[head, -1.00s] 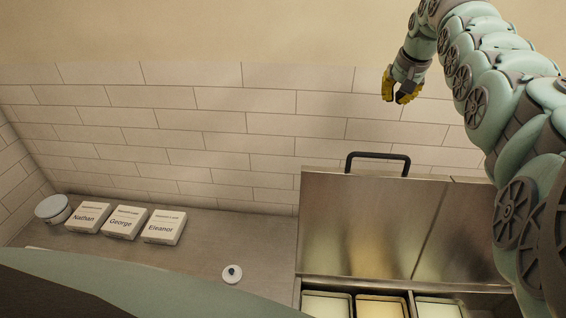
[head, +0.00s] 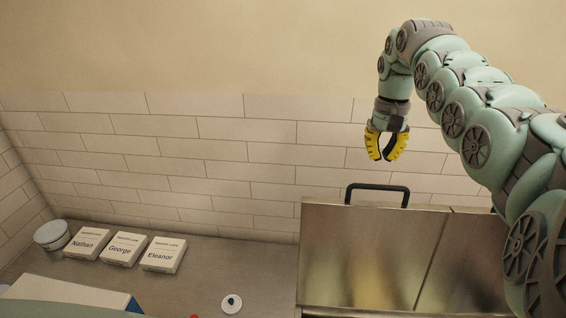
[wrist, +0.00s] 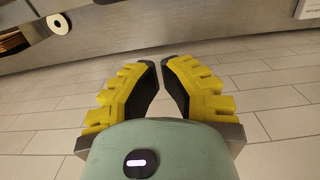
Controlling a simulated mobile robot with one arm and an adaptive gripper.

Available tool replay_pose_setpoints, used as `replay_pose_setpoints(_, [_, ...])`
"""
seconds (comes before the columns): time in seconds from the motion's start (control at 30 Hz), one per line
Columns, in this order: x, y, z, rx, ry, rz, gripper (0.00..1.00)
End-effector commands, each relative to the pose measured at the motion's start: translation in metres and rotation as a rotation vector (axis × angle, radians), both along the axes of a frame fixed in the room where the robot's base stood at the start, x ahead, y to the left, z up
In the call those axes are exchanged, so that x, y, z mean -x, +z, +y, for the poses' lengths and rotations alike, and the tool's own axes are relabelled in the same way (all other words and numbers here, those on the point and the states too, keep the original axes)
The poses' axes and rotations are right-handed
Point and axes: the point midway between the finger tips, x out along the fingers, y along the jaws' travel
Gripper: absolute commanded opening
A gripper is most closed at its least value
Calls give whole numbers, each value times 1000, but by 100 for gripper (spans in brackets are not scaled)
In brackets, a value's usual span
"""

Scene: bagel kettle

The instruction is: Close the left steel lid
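The left steel lid (head: 360,255) stands raised, nearly upright, at the lower right of the head view. A black bar handle (head: 377,187) is on its top edge. A seam parts it from the right steel lid (head: 470,260), which is also raised. My gripper (head: 382,159), with yellow fingers, hangs above the left lid's handle in the picture, apart from it. In the wrist view my gripper (wrist: 160,62) has its fingertips close together with a narrow gap, and nothing is between them.
Three white boxes marked Nathan (head: 88,243), George (head: 123,249) and Eleanor (head: 162,255) stand on the counter (head: 205,270). A round tin (head: 52,235) is left of them. A small white round thing (head: 231,303) lies left of the lid. A tiled wall (head: 240,170) stands behind.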

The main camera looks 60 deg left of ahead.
Motion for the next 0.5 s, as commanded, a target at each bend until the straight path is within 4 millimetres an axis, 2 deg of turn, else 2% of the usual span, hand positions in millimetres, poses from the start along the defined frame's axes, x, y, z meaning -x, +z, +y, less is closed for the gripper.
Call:
replay_pose_setpoints(0.4, [4,-52,-2,3,3,4,0])
replay_pose_setpoints(0.5, [3,-52,-6,3,2,-2,0])
